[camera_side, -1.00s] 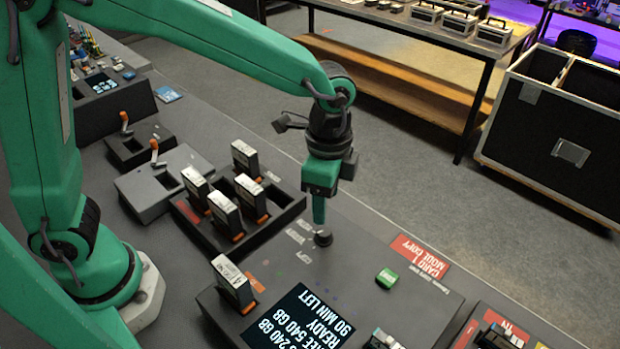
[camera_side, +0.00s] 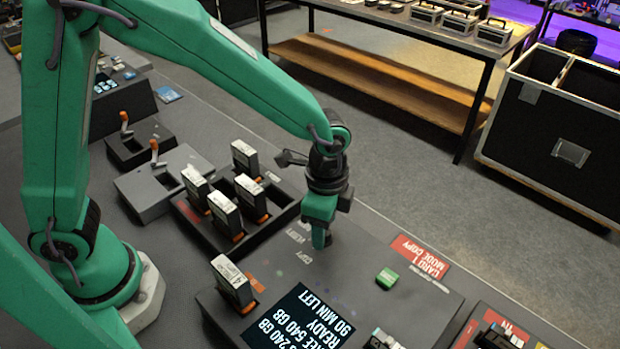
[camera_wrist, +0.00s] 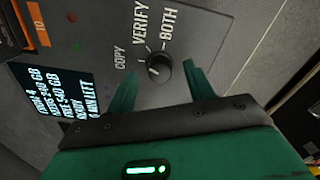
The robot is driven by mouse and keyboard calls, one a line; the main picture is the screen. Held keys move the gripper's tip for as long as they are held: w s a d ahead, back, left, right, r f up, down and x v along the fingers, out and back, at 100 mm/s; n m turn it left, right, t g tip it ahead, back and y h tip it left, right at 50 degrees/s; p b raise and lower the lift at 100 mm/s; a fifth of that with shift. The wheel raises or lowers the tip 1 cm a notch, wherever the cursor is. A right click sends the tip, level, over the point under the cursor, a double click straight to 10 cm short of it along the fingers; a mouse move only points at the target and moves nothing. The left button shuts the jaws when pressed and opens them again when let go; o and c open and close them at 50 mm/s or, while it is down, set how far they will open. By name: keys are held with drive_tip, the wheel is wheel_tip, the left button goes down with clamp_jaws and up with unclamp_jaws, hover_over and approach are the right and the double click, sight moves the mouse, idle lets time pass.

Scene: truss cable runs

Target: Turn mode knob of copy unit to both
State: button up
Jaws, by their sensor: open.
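The copy unit (camera_side: 355,265) is a dark grey sloped panel with a lit screen (camera_side: 298,322). Its black round mode knob (camera_wrist: 158,67) shows in the wrist view, with COPY, VERIFY and BOTH printed around it. A small pale mark shows on the knob's lower left; which label it points to is unclear. My gripper (camera_side: 319,241) is low at the knob, which it mostly hides in the side view. In the wrist view my gripper (camera_wrist: 160,75) is open, one green finger on each side of the knob, with visible gaps.
A card module (camera_side: 233,284) stands upright on the panel's left, and a green button (camera_side: 387,278) is on its right. A tray (camera_side: 275,220) with several upright modules lies behind, close to my gripper. A red label (camera_side: 420,257) marks the panel's far edge.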

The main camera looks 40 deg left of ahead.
drive_tip(key=shift+f, duration=0.35)
drive_tip(key=shift+c, duration=0.2)
drive_tip(key=c, duration=0.9)
drive_tip(key=shift+c, duration=0.2)
drive_tip(key=shift+m, duration=0.3)
drive_tip(key=m, duration=0.9)
drive_tip(key=shift+m, duration=0.3)
drive_tip(key=shift+r+m, duration=0.1)
drive_tip(key=shift+m, duration=1.7)
